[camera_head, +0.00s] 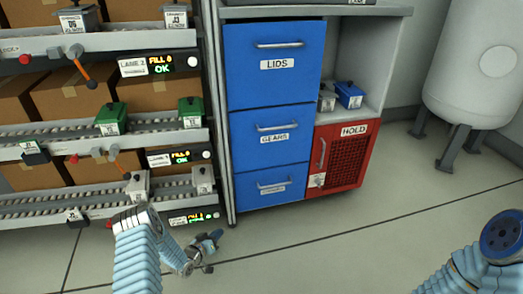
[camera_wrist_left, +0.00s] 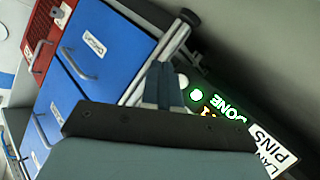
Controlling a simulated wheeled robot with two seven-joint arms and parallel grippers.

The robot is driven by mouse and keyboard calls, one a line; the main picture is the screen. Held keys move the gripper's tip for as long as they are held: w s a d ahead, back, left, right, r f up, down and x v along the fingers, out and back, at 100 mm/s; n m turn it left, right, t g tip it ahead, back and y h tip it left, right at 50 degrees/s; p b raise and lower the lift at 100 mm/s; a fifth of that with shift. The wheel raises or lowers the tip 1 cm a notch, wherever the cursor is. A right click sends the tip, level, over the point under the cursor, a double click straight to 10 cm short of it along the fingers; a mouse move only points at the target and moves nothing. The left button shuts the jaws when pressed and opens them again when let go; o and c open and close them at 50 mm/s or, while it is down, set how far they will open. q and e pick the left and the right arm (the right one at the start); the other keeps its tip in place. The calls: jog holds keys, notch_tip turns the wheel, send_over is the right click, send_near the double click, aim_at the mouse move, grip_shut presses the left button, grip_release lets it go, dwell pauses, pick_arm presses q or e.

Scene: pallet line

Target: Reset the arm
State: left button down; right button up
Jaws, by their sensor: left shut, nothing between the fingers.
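My left arm comes in from the bottom left in the head view, and its gripper (camera_head: 212,243) is low over the floor, in front of the gap between the lane rack and the blue drawer cabinet. In the left wrist view the left gripper's fingertips (camera_wrist_left: 165,68) are together with nothing between them. My right arm shows only in part at the lower right of the head view; its gripper is out of the picture.
The lane rack (camera_head: 100,130) with boxes stands at the left. The cabinet's blue drawers (camera_head: 275,75) and a red HOLD door (camera_head: 341,160) are shut. A white tank (camera_head: 478,65) stands at the right. A lit lane display (camera_wrist_left: 225,107) is near the left gripper. The floor right of it is clear.

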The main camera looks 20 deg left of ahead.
pick_arm(q)
jog(key=s+d+r+g+p, duration=0.3)
jog(key=s+d+r+p, duration=0.15)
jog(key=d, duration=0.35)
jog(key=s+d+r+g+p, duration=0.3)
jog(key=s+d+r+g, duration=0.15)
jog(key=d, duration=0.45)
pick_arm(e)
notch_tip(320, 180, up, 11)
jog(key=p, duration=0.4)
jog(key=shift+s+a, duration=0.2)
jog(key=shift+a, duration=0.1)
pick_arm(q)
jog(key=s+d+r+g, duration=0.3)
jog(key=s+d+r, duration=0.1)
jog(key=s, duration=0.5)
jog(key=s+d+r+m+g+h, duration=0.1)
jog(key=s+d+r+g, duration=0.2)
jog(key=s, duration=0.7)
jog(key=shift+d+r, duration=0.9)
jog(key=shift+d, duration=0.05)
pick_arm(e)
jog(key=shift+r, duration=0.1)
jog(key=shift+c, duration=0.3)
